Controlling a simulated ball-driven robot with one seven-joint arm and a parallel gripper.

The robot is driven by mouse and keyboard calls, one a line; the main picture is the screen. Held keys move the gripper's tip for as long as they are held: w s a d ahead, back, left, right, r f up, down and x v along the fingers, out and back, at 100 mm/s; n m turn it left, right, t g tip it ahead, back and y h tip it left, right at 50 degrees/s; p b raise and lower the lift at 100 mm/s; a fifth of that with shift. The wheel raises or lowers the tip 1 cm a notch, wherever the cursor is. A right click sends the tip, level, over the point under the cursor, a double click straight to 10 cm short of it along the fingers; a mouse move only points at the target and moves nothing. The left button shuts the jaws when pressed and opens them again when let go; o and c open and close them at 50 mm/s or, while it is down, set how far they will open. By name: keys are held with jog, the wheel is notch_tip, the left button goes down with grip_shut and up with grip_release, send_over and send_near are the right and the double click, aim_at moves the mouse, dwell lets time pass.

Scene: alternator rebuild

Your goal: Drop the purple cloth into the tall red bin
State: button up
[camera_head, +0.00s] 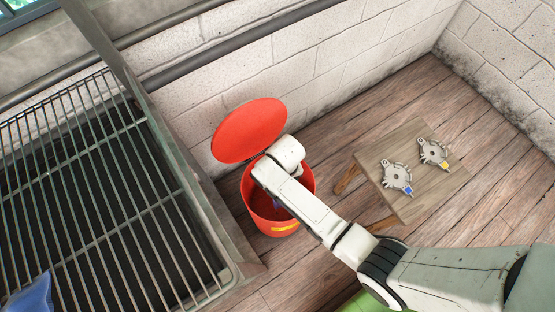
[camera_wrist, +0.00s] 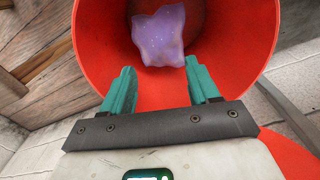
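The tall red bin (camera_head: 268,223) stands on the floor with its round red lid (camera_head: 249,130) tipped open toward the wall. My arm reaches over the bin and hides part of its mouth. In the wrist view I look into the red bin (camera_wrist: 235,45). The purple cloth (camera_wrist: 160,38), pale and crumpled, is inside the bin, beyond my fingertips. My gripper (camera_wrist: 160,68) has its two teal fingers spread apart with nothing between them. In the head view the fingers are mostly hidden by my arm.
A low wooden stool (camera_head: 408,202) to the right holds two grey metal parts, one with a blue piece (camera_head: 397,176) and one with a yellow piece (camera_head: 433,152). A metal grate bench (camera_head: 100,190) stands left, with a blue item (camera_head: 32,297) on it. A brick wall is behind.

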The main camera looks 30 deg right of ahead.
jog(key=shift+o, duration=1.3)
notch_tip(320, 180, up, 11)
jog(key=p, duration=0.2)
jog(key=shift+p, duration=0.3)
jog(key=shift+f, duration=0.1)
